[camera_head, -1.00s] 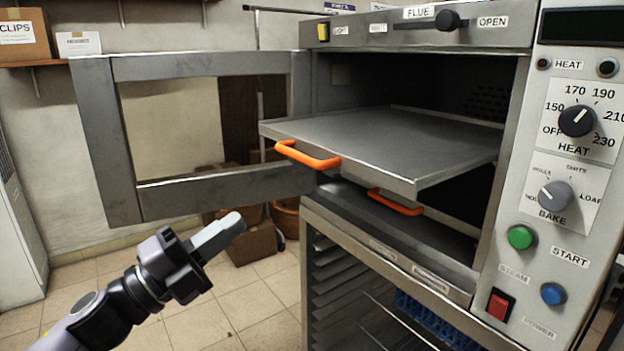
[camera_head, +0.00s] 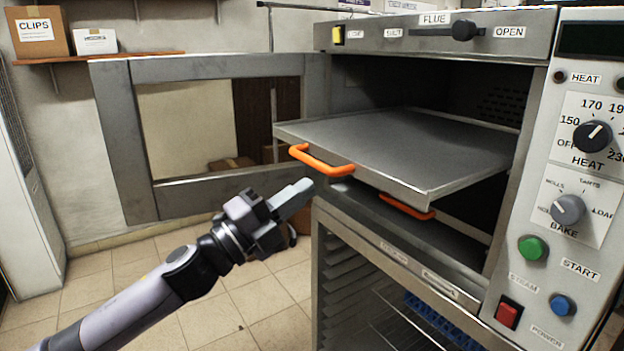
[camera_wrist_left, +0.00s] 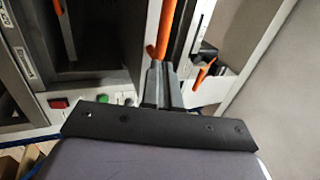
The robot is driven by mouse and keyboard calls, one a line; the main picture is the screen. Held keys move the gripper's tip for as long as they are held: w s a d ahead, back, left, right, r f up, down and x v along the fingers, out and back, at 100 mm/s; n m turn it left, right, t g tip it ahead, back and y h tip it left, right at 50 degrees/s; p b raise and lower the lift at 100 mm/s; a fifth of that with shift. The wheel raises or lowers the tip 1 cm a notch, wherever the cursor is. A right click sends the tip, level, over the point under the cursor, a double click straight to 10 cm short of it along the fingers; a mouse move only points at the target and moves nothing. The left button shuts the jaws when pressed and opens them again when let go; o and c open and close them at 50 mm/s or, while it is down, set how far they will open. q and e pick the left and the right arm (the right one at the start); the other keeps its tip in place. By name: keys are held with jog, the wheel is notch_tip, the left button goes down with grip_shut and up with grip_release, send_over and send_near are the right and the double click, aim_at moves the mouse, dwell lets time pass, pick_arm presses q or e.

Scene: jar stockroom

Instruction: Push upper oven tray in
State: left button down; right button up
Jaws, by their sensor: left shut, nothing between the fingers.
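The upper oven tray (camera_head: 410,150) is a flat grey metal sheet sticking well out of the oven's open front. Its orange handle (camera_head: 322,162) is on the front edge at the left. A lower orange handle (camera_head: 407,207) shows beneath it, deeper in. My left gripper (camera_head: 303,190) is shut and empty, just below and slightly left of the upper handle. In the left wrist view the shut fingers (camera_wrist_left: 161,75) point toward an orange handle bar (camera_wrist_left: 166,28); I cannot tell whether they touch it. My right gripper is not in view.
The oven door (camera_head: 120,140) stands open to the left. The control panel (camera_head: 570,190) with knobs and buttons is at the right. A rack (camera_head: 350,280) stands below the oven. Boxes (camera_head: 40,32) sit on a wall shelf.

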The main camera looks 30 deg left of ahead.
aim_at(328, 174)
pick_arm(q)
jog(key=shift+p+x, duration=0.35)
jog(key=shift+x, duration=1.1)
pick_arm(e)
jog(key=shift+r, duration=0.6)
pick_arm(q)
jog(key=shift+d, duration=0.1)
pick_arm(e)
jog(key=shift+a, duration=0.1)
